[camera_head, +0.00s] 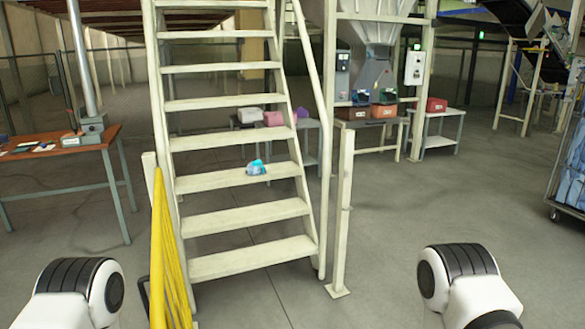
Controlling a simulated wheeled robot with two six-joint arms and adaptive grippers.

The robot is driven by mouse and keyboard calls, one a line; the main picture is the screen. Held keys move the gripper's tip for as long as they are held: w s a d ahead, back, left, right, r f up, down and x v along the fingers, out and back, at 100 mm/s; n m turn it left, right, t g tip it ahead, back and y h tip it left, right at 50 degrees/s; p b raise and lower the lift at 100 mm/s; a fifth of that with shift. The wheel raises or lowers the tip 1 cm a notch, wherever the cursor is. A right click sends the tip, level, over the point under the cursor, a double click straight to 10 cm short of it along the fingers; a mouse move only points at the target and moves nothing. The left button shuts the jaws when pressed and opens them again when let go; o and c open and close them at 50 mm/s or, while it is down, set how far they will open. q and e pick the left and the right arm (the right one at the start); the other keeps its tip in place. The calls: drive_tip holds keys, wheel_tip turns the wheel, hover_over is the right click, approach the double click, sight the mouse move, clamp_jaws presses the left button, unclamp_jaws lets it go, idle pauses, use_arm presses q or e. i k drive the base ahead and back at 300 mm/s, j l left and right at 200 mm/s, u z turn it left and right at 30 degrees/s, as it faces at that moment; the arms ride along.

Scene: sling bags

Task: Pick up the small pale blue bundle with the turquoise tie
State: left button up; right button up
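The small pale blue bundle with a turquoise part (256,168) lies on a middle step of a cream staircase (238,179), towards the right end of that tread. It is small in view, so the tie's details are hard to make out. White and black parts of my two arms show at the bottom left and bottom right. Both of my grippers are out of view, and nothing of mine touches the bundle.
A yellow rail (166,255) and a cream post (343,210) flank the stairs. A wooden-topped table (60,146) stands left. Low tables with coloured bundles stand behind. A wheeled cage of blue bags (572,165) is at right.

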sight(255, 167)
drive_tip(key=i+l, duration=0.2)
drive_tip(key=l, duration=0.2)
drive_tip(key=i+l+z, duration=0.1)
drive_tip(key=l, duration=0.3)
drive_tip(key=i+l, duration=0.35)
drive_tip(key=i+l+z, duration=0.1)
drive_tip(key=l, duration=0.35)
drive_tip(key=i, duration=0.1)
